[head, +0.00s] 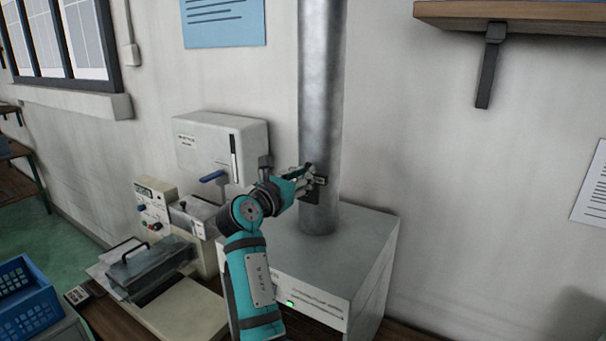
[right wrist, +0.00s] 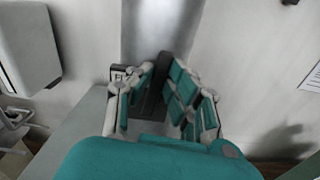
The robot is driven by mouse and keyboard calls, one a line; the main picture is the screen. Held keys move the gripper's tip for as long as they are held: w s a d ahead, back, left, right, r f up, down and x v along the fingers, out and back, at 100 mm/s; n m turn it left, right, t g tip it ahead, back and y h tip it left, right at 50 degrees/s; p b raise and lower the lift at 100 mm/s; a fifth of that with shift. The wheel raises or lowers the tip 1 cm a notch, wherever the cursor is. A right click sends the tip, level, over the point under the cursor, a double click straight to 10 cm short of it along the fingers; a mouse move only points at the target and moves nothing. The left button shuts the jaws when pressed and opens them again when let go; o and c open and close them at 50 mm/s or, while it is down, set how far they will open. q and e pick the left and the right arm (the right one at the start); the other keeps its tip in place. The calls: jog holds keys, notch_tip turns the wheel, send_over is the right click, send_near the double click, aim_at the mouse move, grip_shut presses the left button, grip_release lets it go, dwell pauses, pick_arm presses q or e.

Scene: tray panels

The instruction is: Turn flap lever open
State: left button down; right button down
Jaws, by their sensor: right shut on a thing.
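A grey metal duct (head: 320,100) rises from a white box-shaped unit (head: 350,262). A small dark fitting (head: 321,180) sits on the duct's lower part, beside my right gripper (head: 308,183). In the right wrist view the black flap lever (right wrist: 157,88) stands upright in front of the duct (right wrist: 165,30). The fingers of my right gripper (right wrist: 160,97) are on both sides of the lever and shut on it. A small dark plate with a light label (right wrist: 120,73) shows left of the fingers. In the head view the fingers hide much of the lever. My left gripper is out of view.
A white wall box (head: 222,145) with a blue handle (head: 213,176) is left of the duct. A bench machine (head: 160,208) and a blue crate (head: 30,305) stand at lower left. A shelf (head: 510,17) is at upper right.

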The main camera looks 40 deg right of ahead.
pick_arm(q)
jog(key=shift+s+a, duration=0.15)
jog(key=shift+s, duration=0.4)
pick_arm(e)
jog(key=c, duration=1.3)
grip_release()
jog(key=shift+d, duration=0.1)
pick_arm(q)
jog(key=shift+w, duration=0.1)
pick_arm(e)
jog(key=v, duration=0.7)
jog(key=shift+s+a, duration=0.1)
jog(key=shift+a, duration=0.2)
jog(key=shift+d, duration=0.1)
